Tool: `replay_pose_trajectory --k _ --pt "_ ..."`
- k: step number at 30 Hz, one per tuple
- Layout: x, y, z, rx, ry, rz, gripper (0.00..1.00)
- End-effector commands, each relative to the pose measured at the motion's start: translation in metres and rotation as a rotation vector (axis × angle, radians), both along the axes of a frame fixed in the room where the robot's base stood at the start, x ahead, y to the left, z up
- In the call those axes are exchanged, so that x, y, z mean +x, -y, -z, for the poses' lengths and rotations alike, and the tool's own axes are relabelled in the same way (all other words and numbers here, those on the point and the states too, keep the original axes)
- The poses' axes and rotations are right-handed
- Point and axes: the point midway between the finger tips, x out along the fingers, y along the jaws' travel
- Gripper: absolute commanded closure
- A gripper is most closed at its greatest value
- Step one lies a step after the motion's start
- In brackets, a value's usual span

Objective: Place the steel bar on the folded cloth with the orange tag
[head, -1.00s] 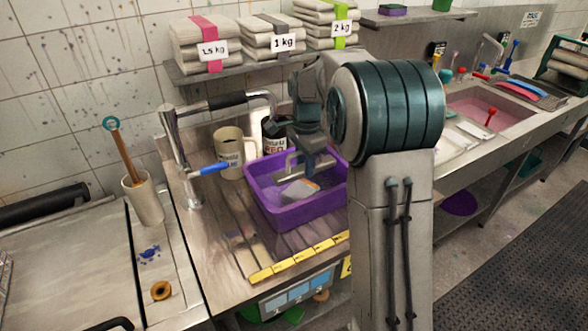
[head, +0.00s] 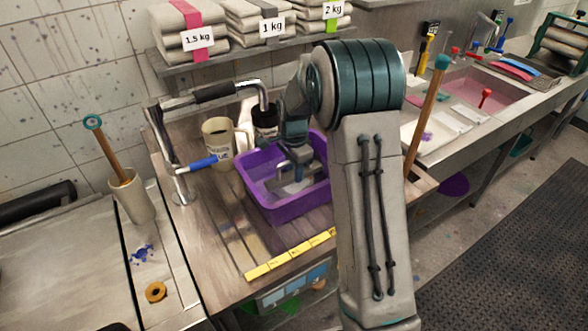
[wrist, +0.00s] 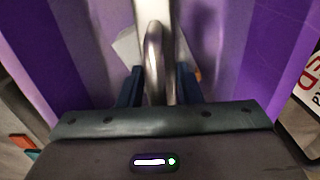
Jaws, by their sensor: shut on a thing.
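My gripper (wrist: 160,74) is shut on the steel bar, with its metal handle (wrist: 155,50) between the two dark fingers in the wrist view. In the head view my gripper (head: 298,166) is inside the purple basin, and the steel bar (head: 283,172) shows beside it. The pale folded cloth (wrist: 125,45) lies in the basin below the bar, mostly hidden by it. A small bit of the orange tag (wrist: 198,74) shows beside the right finger. I cannot tell whether the bar touches the cloth.
The purple basin's (head: 292,212) walls stand close around my gripper. A tap with a blue lever (head: 198,162), a beige jug (head: 217,137) and a dark-lidded container (head: 265,117) stand behind and left. A yellow strip (head: 290,254) runs along the front edge.

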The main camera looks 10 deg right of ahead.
Motion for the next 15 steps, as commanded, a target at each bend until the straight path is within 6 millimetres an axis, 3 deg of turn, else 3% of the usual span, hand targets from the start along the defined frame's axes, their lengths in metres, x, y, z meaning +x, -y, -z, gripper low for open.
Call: replay_pose_trajectory --k 13,14,15 --pt "0.0007 0.0001 0.0085 0.0 0.003 -0.001 1.0" --pt "0.0001 0.0 0.0086 -0.001 0.001 -0.001 0.63" --pt "0.0001 0.0 0.0081 -0.001 0.001 -0.001 0.52"
